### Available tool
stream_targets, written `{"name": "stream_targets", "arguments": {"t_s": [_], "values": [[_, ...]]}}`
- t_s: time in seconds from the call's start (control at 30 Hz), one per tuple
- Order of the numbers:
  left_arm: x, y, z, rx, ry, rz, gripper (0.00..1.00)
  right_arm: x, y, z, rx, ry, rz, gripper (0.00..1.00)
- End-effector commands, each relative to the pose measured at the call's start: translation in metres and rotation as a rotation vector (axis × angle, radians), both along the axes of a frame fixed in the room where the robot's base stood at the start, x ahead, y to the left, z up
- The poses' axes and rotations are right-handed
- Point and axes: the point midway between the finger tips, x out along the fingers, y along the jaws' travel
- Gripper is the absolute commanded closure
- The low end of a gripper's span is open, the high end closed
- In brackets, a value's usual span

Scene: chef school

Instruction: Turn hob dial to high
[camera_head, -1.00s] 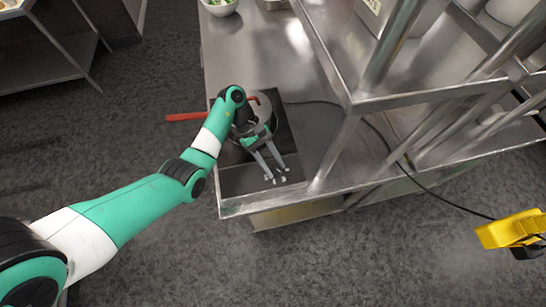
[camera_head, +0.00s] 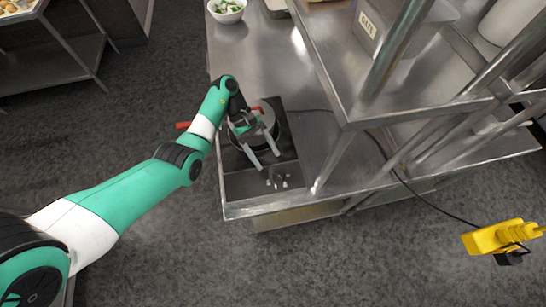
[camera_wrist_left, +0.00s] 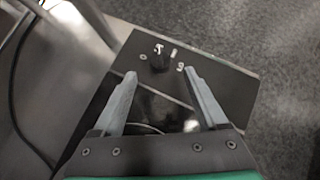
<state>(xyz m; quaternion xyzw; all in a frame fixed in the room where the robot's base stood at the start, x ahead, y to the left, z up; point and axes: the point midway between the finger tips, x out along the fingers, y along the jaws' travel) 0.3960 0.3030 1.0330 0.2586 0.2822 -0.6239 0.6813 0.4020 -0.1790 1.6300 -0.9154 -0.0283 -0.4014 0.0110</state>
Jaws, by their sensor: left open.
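The hob (camera_head: 288,142) is a dark slab at the near corner of the steel counter. Its dial (camera_head: 277,177) is a small dark knob with white marks around it, near the hob's front edge. The dial (camera_wrist_left: 160,62) also shows in the left wrist view, just beyond the fingertips and roughly between their lines; I see no contact. My left gripper (camera_head: 269,161) is open and empty above the hob, its fingers pointing toward the dial. The dial's exact setting is too blurred to read. My right gripper is not in view.
A pan (camera_head: 266,109) with a red handle (camera_head: 182,125) sits on the hob, partly hidden by my left arm. A steel shelf frame (camera_head: 340,150) stands right of the hob. A white bowl (camera_head: 226,11) is at the back. A yellow object (camera_head: 495,238) hangs at the right.

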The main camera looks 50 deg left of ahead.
Motion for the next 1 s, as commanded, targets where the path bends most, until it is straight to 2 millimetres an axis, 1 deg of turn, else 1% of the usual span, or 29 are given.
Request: {"name": "stream_targets", "arguments": {"t_s": [0.03, 0.1, 0.23, 0.4, 1.0], "values": [[0.000, 0.009, 0.017, 0.000, 0.001, 0.004, 0.25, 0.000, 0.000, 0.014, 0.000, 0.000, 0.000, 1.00], [-0.002, 0.019, 0.025, 0.000, 0.001, 0.003, 0.25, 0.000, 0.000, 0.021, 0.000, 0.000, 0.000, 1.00], [-0.003, 0.032, 0.034, 0.000, 0.001, 0.001, 0.25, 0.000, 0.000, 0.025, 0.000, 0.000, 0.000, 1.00], [-0.003, 0.036, 0.036, 0.000, 0.000, 0.000, 0.25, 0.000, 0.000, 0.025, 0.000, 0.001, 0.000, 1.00], [-0.003, 0.036, 0.035, 0.000, 0.000, 0.000, 0.25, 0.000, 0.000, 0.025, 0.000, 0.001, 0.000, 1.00]]}}
